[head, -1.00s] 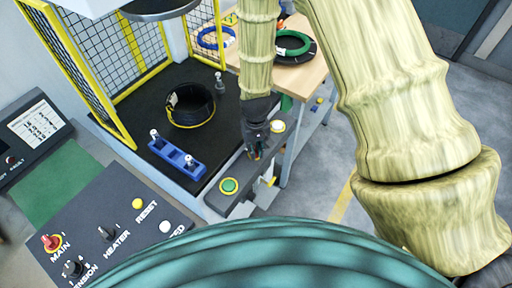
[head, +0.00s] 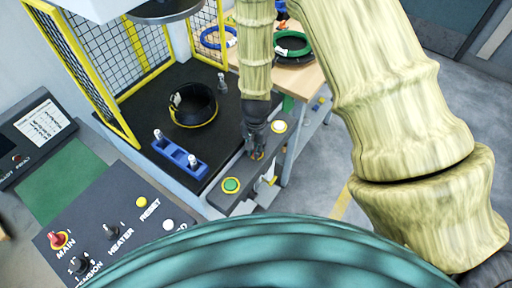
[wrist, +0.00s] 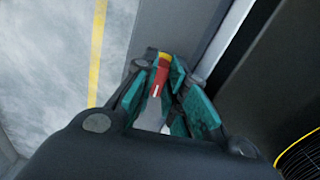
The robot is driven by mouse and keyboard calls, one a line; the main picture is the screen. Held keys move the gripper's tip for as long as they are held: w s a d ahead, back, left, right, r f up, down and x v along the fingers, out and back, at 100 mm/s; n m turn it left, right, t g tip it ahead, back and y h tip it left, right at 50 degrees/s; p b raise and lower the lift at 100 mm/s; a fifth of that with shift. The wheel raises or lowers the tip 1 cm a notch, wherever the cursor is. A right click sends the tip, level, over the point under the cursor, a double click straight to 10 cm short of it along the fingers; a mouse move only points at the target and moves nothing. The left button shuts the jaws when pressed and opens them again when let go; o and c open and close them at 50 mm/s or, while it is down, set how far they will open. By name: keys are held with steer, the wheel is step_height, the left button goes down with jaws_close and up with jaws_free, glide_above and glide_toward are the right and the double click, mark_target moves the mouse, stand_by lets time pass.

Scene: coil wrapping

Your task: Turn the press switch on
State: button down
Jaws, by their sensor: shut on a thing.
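The press switch (wrist: 159,78) shows in the wrist view as a red knob with a white line on a yellow base, set on a dark grey panel strip (head: 224,203). My gripper (wrist: 165,92) has its teal-padded fingers on both sides of the red knob and is shut on it. In the head view my gripper (head: 256,152) points down at the strip, between a green button and a pale button. There the fingers hide most of the switch. The mark on the knob is too small to read as a setting.
The green button (head: 231,186) and the pale button (head: 279,126) flank my gripper. A black coil (head: 193,105) and a blue block with pegs (head: 180,157) lie on the dark press bed. A control panel (head: 85,213) stands at lower left.

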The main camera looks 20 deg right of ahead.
steer(key=shift+w+d+m, duration=0.1)
steer(key=shift+w+m, duration=0.1)
steer(key=shift+m, duration=0.2)
steer(key=c, duration=1.5)
jaws_free()
steer(key=shift+s, duration=0.1)
steer(key=shift+o, duration=0.2)
step_height(320, 180, up, 12)
